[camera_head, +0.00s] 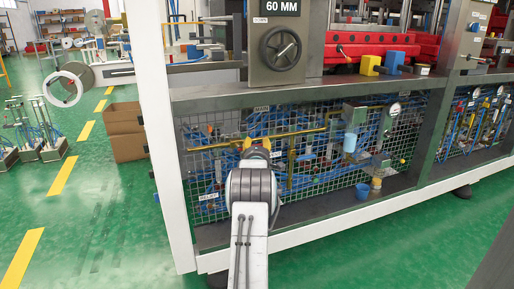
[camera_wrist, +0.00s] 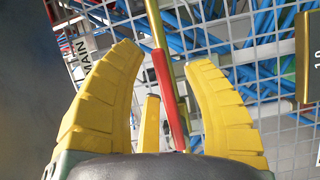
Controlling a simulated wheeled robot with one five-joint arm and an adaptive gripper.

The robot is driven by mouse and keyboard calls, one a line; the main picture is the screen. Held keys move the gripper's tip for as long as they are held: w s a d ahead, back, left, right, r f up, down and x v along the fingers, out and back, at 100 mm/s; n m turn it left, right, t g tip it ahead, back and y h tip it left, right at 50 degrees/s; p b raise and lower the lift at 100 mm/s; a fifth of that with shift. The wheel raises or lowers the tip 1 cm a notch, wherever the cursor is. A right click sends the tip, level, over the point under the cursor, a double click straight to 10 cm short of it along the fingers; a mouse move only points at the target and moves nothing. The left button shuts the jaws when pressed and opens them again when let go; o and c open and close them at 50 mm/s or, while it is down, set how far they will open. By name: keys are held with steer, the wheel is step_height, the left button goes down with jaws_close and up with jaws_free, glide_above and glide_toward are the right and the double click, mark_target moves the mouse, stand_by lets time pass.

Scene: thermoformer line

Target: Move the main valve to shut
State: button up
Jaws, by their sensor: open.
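The MAIN label (camera_head: 261,108) is on the mesh panel above my gripper. It also shows at the left of the wrist view (camera_wrist: 82,49). A red lever handle (camera_wrist: 165,80) lies between my yellow fingers in the wrist view, in line with a brass pipe (camera_wrist: 154,22). This brass pipe runs nearly level across the panel in the head view (camera_head: 300,133). My gripper (camera_wrist: 165,60) is open, with one finger on each side of the lever and visible gaps. In the head view my gripper (camera_head: 256,152) hides the lever and valve body.
Wire mesh (camera_head: 205,172) with blue hoses lies behind the pipe. A black handwheel (camera_head: 280,48) is above on the frame. Cardboard boxes (camera_head: 125,130) stand at left; the green floor in front is clear.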

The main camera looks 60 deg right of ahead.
steer(key=shift+d, duration=0.1)
steer(key=shift+c, duration=0.2)
jaws_close()
stand_by(0.5)
